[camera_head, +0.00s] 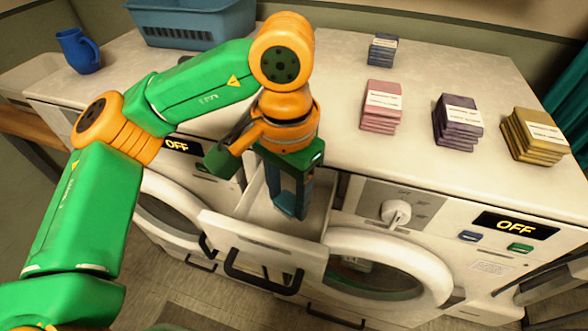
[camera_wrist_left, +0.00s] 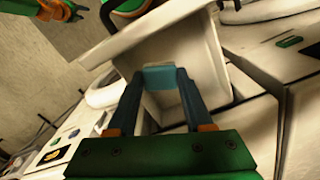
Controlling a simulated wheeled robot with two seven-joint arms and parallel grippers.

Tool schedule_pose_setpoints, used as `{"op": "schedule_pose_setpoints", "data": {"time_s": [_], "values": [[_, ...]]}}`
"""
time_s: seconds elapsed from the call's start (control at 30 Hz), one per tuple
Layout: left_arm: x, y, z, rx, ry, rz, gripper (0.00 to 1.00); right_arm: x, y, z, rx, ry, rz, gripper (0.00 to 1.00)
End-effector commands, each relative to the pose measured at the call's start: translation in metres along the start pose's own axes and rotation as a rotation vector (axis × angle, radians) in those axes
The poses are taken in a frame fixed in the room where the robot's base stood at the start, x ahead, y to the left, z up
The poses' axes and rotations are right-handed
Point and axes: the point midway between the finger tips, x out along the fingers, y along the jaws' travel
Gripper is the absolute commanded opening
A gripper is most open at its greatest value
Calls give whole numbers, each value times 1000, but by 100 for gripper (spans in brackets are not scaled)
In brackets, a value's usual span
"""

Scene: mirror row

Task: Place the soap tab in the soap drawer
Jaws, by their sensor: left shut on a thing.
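The soap drawer (camera_head: 238,236) is pulled open from the machine front, with a dark handle on its panel. Its pale inside also shows in the wrist view (camera_wrist_left: 198,60). My left gripper (camera_head: 290,212) points down into the drawer's opening. In the wrist view, my left gripper (camera_wrist_left: 160,82) is shut on a light blue soap tab (camera_wrist_left: 160,76), held between the fingertips over the drawer's inside. I cannot tell whether the tab touches the drawer floor. In the head view the fingers mostly hide the tab.
Blue (camera_head: 381,50), pink (camera_head: 381,107), purple (camera_head: 456,122) and yellow (camera_head: 534,135) stacks stand on the white top. A blue basket (camera_head: 190,24) and blue jug (camera_head: 79,51) are at the back left. A round door (camera_head: 388,275) and a knob (camera_head: 396,213) lie right of the drawer.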

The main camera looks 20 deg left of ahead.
Motion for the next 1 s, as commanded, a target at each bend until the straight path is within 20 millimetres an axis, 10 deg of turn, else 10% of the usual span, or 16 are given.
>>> {"op": "schedule_pose_setpoints", "data": {"time_s": [0.4,0.83,0.87,1.0], "values": [[67,-26,-23,-1,-2,0,0,-14,1,-1,-1,-1,2,50],[77,-25,-23,-2,2,0,0,-7,2,0,-1,-1,2,50],[76,-25,-23,-2,2,0,59,-8,2,0,-1,-1,2,50],[75,-25,-23,-2,2,0,81,-9,2,0,-1,-1,2,50]]}}
